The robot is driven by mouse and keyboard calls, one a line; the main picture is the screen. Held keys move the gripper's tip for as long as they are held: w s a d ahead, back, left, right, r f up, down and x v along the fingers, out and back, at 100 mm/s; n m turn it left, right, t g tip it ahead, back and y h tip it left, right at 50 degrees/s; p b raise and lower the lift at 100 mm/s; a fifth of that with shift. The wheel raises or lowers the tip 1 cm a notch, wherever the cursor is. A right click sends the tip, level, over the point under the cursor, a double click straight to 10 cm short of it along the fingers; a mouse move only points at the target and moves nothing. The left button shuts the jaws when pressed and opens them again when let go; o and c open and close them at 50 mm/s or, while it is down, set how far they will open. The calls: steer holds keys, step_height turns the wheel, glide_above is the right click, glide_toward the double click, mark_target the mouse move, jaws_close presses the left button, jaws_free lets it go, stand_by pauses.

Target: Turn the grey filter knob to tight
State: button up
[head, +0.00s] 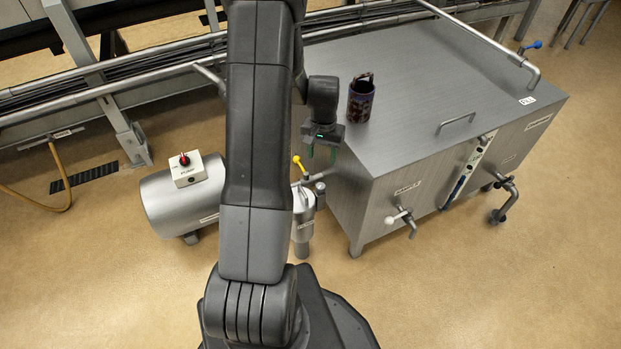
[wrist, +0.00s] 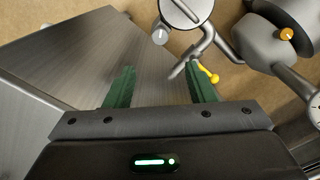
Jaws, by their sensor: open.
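A small grey knob (head: 320,187) shows beside the upright metal filter canister (head: 303,232), near the tank's front left corner. In the wrist view a light grey knob (wrist: 160,36) sits at the left of the round canister top (wrist: 186,10); it looks like the same knob. A yellow-handled lever (head: 297,161) stands on the pipe by the canister and also shows in the wrist view (wrist: 209,74). My gripper (head: 322,154) is open and empty, with green fingers pointing down above and apart from the knob. The knob's marking is too small to read.
The large metal tank (head: 430,75) stands right of my gripper, with a dark patterned cup (head: 361,98) on top. A horizontal cylinder (head: 172,208) with a red-knobbed switch box (head: 188,169) is at left. Pipes run behind. The floor in front is clear.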

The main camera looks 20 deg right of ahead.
mark_target(321, 186)
step_height(321, 186, down, 14)
steer(key=b, duration=0.3)
steer(key=shift+r, duration=0.1)
steer(key=c, duration=1)
